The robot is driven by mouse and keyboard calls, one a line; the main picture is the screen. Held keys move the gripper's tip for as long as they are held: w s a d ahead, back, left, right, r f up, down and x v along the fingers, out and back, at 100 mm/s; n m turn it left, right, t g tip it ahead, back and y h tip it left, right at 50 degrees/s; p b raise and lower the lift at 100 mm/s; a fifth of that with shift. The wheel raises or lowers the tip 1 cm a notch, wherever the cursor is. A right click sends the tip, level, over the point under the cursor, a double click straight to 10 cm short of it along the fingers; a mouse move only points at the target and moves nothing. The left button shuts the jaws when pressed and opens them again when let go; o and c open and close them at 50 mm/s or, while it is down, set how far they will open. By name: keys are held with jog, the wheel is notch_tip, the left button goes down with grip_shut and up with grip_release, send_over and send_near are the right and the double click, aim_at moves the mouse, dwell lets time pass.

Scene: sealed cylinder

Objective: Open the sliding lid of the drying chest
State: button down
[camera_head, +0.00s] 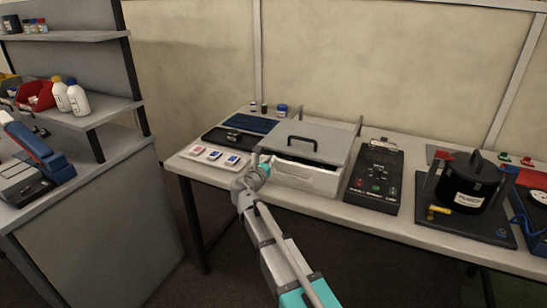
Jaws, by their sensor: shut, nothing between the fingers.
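The drying chest (305,180) is a pale box on the bench in the middle of the view. Its grey sliding lid (318,134) lies flat on top with a black bar handle (302,142). A dark, uneven gap shows between the lid's front edge and the chest's front wall. My gripper (265,161) is at the chest's front left corner, left of and below the handle and apart from it. It is shut and empty. My wrist largely hides the fingers, and I cannot tell whether they touch the chest.
A tray with coloured pieces (214,156) and a dark tray (235,136) lie left of the chest. A black clipboard-like panel (376,175) lies close on its right. Farther right stands a black pot (468,185) on a dark board. Thin rails stand behind the chest.

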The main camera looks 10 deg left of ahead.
jog(key=v, duration=0.9)
jog(key=shift+s, duration=0.1)
